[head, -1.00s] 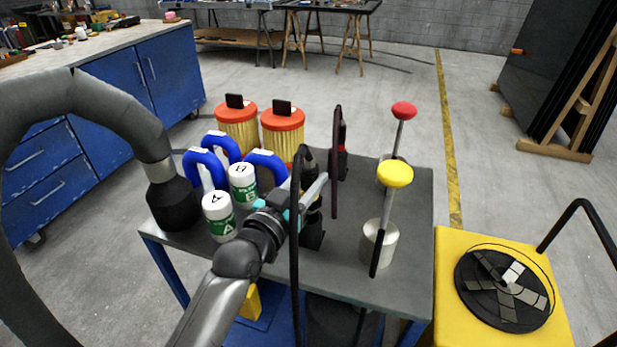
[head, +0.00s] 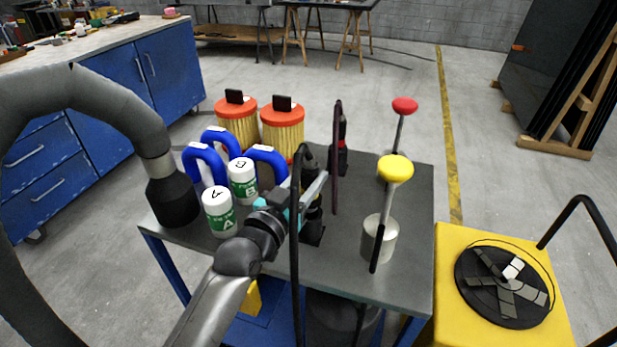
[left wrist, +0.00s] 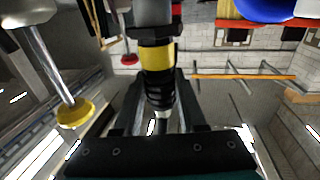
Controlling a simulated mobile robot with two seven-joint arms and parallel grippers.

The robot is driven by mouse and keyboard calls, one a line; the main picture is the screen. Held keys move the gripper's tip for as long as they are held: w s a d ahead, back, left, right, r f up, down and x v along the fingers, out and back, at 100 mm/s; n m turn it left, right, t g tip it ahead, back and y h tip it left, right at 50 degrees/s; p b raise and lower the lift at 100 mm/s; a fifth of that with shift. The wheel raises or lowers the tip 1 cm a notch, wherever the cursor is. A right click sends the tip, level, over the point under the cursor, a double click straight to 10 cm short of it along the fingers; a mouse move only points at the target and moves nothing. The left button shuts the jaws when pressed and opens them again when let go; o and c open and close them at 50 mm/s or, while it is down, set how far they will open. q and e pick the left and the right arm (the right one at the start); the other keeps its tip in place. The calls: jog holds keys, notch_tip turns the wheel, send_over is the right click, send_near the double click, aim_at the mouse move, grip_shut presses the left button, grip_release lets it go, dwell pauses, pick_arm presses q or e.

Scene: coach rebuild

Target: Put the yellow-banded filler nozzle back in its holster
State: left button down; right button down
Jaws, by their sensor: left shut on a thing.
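The yellow-banded filler nozzle (left wrist: 157,58) is between the fingers of my left gripper (left wrist: 160,90) in the left wrist view, with its yellow band just beyond the fingertips. In the head view my left gripper (head: 308,198) is shut on it above the cart top, and the nozzle is mostly hidden by the gripper and a black hose (head: 295,240). A black holster block (head: 313,236) stands on the cart just below the gripper. I cannot tell whether the nozzle touches it. A second nozzle with a red band (head: 342,146) stands behind. My right gripper is out of view.
The grey cart top (head: 345,265) holds white bottles (head: 220,213), blue handles (head: 266,160) and orange-capped filters (head: 283,125) left of the gripper. A yellow-knobbed rod (head: 395,169) in a metal cup and a red-knobbed rod (head: 404,106) stand right. A yellow box (head: 450,300) adjoins the cart.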

pick_arm(q)
jog(key=shift+f+b, duration=0.35)
jog(key=shift+f, duration=0.3)
jog(key=shift+f, duration=0.1)
jog(key=shift+f+b, duration=0.3)
jog(key=shift+f, duration=0.25)
jog(key=shift+f+b, duration=0.35)
jog(key=shift+f, duration=0.4)
dwell(0.5)
grip_release()
dwell(0.5)
